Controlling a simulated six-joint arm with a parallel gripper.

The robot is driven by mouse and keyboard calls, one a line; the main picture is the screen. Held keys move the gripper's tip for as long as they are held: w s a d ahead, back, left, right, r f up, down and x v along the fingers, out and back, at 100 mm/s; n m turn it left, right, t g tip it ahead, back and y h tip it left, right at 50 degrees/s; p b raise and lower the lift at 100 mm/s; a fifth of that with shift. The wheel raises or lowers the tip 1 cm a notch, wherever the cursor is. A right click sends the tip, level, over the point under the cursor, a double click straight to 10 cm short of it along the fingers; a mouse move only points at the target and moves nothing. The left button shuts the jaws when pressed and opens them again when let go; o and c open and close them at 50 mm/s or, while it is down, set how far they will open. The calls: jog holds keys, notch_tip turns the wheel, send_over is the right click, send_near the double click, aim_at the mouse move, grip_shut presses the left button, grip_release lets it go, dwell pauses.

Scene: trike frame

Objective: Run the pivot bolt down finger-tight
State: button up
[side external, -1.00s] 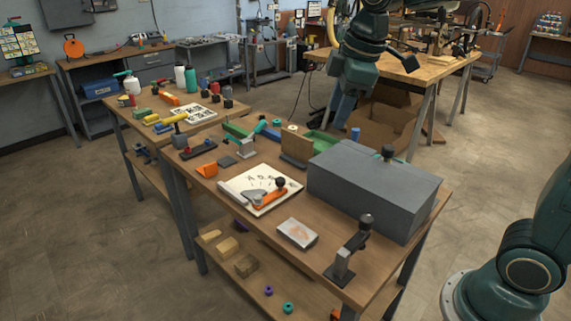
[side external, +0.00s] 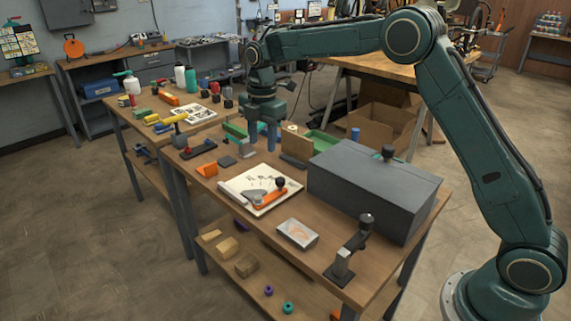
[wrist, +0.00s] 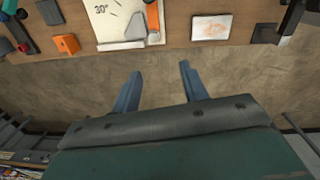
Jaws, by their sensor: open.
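A white sheet or board (side external: 247,204) with dark markings lies on the bench. An orange bar (side external: 268,201) with a dark round knob (side external: 280,183) at one end rests on it, beside a grey wedge-like piece (side external: 252,194). The board (wrist: 101,30) and the orange bar (wrist: 153,18) also show at the top of the wrist view. I cannot make out which part is the pivot bolt. My gripper (side external: 262,150) is open and empty, pointing down above the bench behind the board. Its blue fingers (wrist: 160,75) stand apart with bare floor between them in the wrist view.
A large grey box (side external: 370,195) fills the bench's right side. A white tray (side external: 297,233) and a black upright stand (side external: 345,254) are near the front edge. An orange block (side external: 207,170) lies left of the board. A teal-handled fixture is mostly hidden behind my gripper.

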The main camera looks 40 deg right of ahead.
jog(key=n, duration=0.2)
send_over(258, 197)
jog(key=shift+g, duration=0.3)
notch_tip(258, 197, down, 5)
jog(key=shift+r, duration=0.15)
notch_tip(258, 197, down, 14)
jog(key=shift+r, duration=0.1)
dwell(0.4)
grip_shut()
